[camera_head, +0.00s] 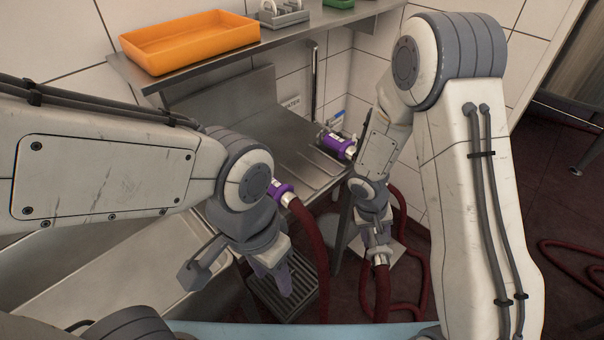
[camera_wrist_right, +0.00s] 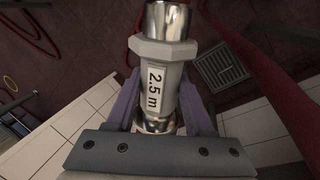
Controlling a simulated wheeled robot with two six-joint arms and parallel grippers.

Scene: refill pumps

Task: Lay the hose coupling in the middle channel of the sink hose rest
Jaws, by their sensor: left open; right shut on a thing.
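My right gripper (camera_head: 377,238) is shut on a grey hose coupling (camera_wrist_right: 165,88) with a silver end and a "2.5 m" label. In the head view the coupling (camera_head: 380,258) hangs at the gripper with a dark red hose below it. Two purple couplings with dark red hoses, one (camera_head: 282,193) nearer and one (camera_head: 336,145) farther, lie at the right side of the steel sink top (camera_head: 270,135). Shallow grooves (camera_head: 322,162) show between them; I cannot clearly tell the rest's channels. My left gripper (camera_head: 272,275) is open and empty, low in front of the sink.
An orange tray (camera_head: 190,42) and a grey rack (camera_head: 284,14) stand on the wall shelf. A floor drain grate (camera_head: 290,290) lies below my left gripper; a grate (camera_wrist_right: 222,68) shows in the wrist view. Red hoses (camera_head: 570,265) lie on the floor.

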